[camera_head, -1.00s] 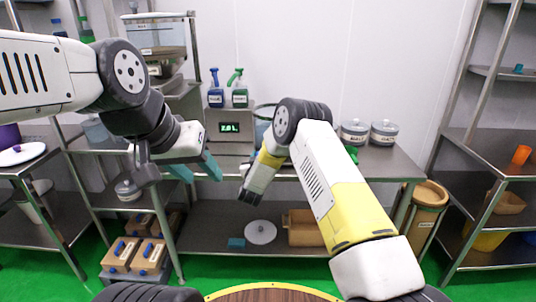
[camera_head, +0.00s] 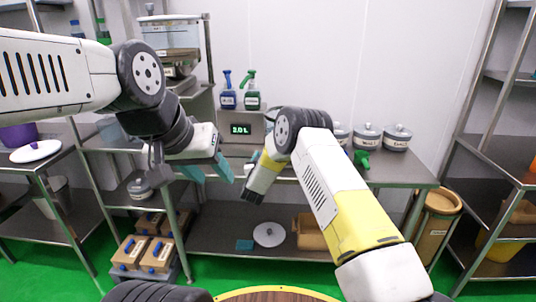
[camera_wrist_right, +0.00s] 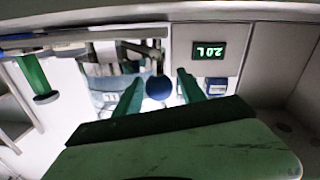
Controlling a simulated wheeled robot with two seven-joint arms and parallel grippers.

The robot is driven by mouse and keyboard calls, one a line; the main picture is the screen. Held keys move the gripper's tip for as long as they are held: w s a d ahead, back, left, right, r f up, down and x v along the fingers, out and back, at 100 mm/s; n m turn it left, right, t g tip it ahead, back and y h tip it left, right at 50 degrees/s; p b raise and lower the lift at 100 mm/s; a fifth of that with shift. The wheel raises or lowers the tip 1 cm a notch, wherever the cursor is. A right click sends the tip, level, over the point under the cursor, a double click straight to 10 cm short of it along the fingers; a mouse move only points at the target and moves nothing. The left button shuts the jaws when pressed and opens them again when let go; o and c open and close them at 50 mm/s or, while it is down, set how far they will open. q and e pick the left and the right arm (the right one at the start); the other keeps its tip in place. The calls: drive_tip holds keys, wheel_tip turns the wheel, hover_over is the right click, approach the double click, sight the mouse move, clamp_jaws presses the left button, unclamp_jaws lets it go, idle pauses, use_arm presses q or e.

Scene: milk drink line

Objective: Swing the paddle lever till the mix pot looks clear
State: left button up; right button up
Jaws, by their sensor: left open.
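In the right wrist view, which looks upside down, a dark blue ball knob (camera_wrist_right: 159,87) sits between the green fingers of my right gripper (camera_wrist_right: 160,78). The fingers stand apart, with small gaps beside the knob. It may be the paddle lever's end; the rest of the lever is not clear. A clear vessel with bluish contents (camera_wrist_right: 105,78), possibly the mix pot, shows behind the fingers. Its contents are too blurred to judge. In the head view my right arm hides most of that area. My left gripper (camera_head: 207,170) is open and empty, in front of the counter.
A box with a green "2.0 L" display (camera_head: 241,130) stands on the steel counter (camera_head: 395,172). Lidded grey jars (camera_head: 367,136) are at right.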

drive_tip(key=shift+s, duration=0.1)
drive_tip(key=s, duration=0.7)
drive_tip(key=shift+s+a, duration=0.2)
drive_tip(key=shift+s, duration=0.15)
